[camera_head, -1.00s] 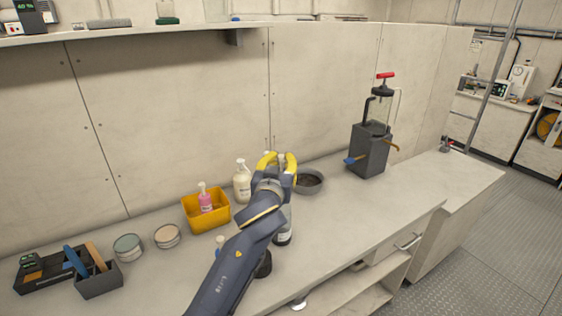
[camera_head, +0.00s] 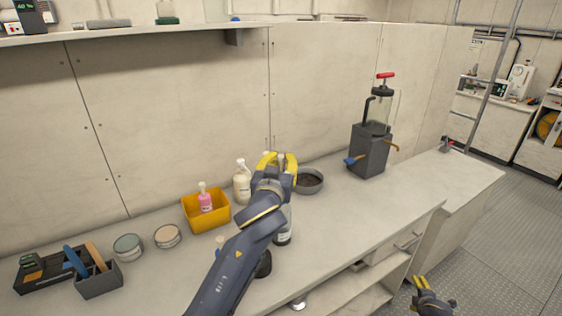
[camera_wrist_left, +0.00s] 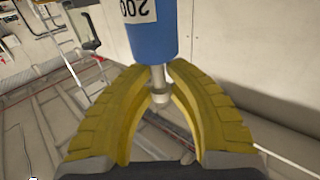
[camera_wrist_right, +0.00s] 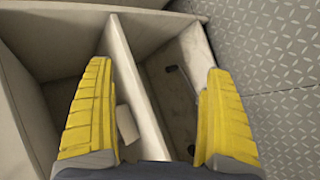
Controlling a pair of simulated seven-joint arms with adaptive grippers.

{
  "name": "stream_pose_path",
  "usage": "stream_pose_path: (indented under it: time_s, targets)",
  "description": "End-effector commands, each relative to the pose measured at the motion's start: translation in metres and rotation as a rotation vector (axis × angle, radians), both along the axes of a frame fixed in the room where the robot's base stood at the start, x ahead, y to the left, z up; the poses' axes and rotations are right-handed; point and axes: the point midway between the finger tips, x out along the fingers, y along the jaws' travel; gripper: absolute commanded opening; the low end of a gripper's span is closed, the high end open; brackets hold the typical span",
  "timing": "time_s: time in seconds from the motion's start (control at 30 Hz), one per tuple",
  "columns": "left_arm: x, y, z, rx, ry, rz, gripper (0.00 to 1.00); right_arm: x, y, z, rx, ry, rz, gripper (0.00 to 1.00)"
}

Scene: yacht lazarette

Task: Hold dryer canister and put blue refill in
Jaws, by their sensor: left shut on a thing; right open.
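My left gripper (camera_head: 277,160) is over the middle of the counter. In the left wrist view its yellow fingers (camera_wrist_left: 160,85) are closed on the thin metal stem of a blue cylinder (camera_wrist_left: 152,35) with a white label, which looks like the blue refill. The arm hides it in the head view. A tall dark grey unit with a clear cylinder (camera_head: 378,108) and red T-handle stands at the right; I cannot tell whether it is the dryer canister. A pale bottle (camera_head: 285,228) is partly hidden by my left arm. My right gripper (camera_head: 421,283) is open and empty, low beside the counter.
A yellow bin (camera_head: 190,219) with a pink bottle, a cream bottle (camera_head: 242,185) and a grey bowl (camera_head: 312,187) stand near the wall. Tins and a tool holder (camera_head: 100,284) are at the left. Shelf dividers (camera_wrist_right: 140,85) lie below my right gripper.

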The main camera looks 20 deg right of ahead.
Motion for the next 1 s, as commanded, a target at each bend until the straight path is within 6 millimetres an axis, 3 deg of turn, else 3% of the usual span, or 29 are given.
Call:
stream_pose_path:
  time_s: [0.2,0.6,0.87,1.0]
  targets:
    - [0.000,0.000,0.000,0.000,-0.001,0.000,0.00,0.035,-0.059,0.066,-0.121,-0.032,0.041,0.87]
    - [0.000,0.000,0.000,0.000,-0.001,0.000,0.00,0.078,-0.154,0.196,-0.341,-0.073,0.096,0.87]
    - [0.000,0.000,0.000,0.000,-0.001,0.000,0.00,0.094,-0.209,0.288,-0.490,-0.091,0.119,0.87]
    - [0.000,0.000,0.000,0.000,-0.001,0.000,0.00,0.112,-0.225,0.341,-0.584,-0.109,0.165,0.87]
